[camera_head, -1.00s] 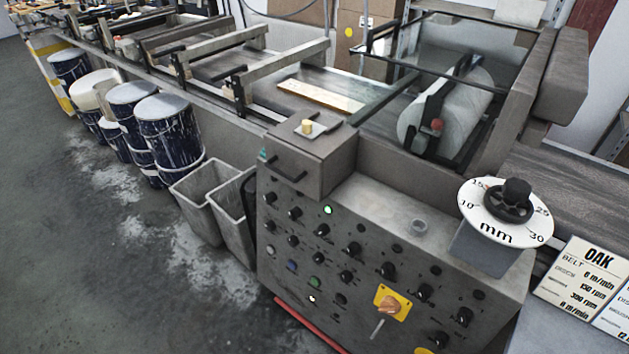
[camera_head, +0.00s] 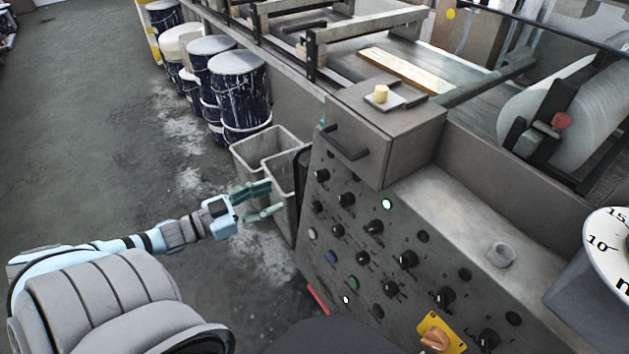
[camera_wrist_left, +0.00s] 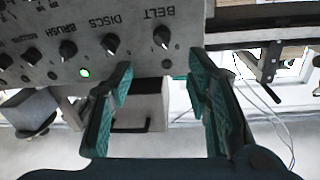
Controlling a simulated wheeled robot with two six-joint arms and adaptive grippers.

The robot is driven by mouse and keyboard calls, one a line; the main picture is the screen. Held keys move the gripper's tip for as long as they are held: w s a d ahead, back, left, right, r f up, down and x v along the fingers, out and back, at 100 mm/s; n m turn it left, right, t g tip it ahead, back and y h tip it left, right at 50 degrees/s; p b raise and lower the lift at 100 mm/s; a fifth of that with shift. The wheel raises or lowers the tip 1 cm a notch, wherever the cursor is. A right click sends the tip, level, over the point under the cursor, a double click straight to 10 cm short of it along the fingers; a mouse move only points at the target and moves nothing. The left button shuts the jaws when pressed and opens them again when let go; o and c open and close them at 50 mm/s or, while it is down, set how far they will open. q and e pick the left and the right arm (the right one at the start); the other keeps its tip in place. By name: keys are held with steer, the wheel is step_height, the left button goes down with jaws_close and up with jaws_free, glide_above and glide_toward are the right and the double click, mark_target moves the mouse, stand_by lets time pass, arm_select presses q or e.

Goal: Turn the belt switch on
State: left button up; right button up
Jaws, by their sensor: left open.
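The belt switch is a black knob (camera_wrist_left: 163,38) under the printed word BELT in the left wrist view. It is the far-left knob of the panel's upper row in the head view (camera_head: 322,175). The small lamp (camera_wrist_left: 167,63) beside it is dark. I cannot tell its exact setting. My left gripper (camera_head: 276,196) is open and empty, left of the panel and apart from it, in front of the grey bins. In the left wrist view its green fingers (camera_wrist_left: 160,78) stand spread, with the knob beyond the gap between them. My right gripper is not in view.
The grey control panel (camera_head: 340,228) carries several other knobs and a lit green lamp (camera_head: 386,204). A box with a handle (camera_head: 385,135) juts out above the belt switch. Grey bins (camera_head: 262,150) stand beside the panel. The floor on the left is clear.

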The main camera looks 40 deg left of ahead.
mark_target(319, 179)
arm_select(q)
steer(key=b+x, duration=0.2)
steer(key=x, duration=0.1)
steer(key=b+x, duration=0.2)
steer(key=x, duration=0.1)
steer(key=b+x, duration=0.3)
steer(key=shift+w+f, duration=0.3)
steer(key=shift+f, duration=0.15)
steer(key=w, duration=0.1)
steer(key=w+d+r, duration=0.1)
steer(key=shift+w, duration=0.4)
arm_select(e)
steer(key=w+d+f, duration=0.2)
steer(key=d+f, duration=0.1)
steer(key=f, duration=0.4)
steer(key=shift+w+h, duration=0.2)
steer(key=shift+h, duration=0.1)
arm_select(q)
steer(key=shift+c, duration=0.4)
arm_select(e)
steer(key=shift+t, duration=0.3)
arm_select(q)
steer(key=c, duration=1)
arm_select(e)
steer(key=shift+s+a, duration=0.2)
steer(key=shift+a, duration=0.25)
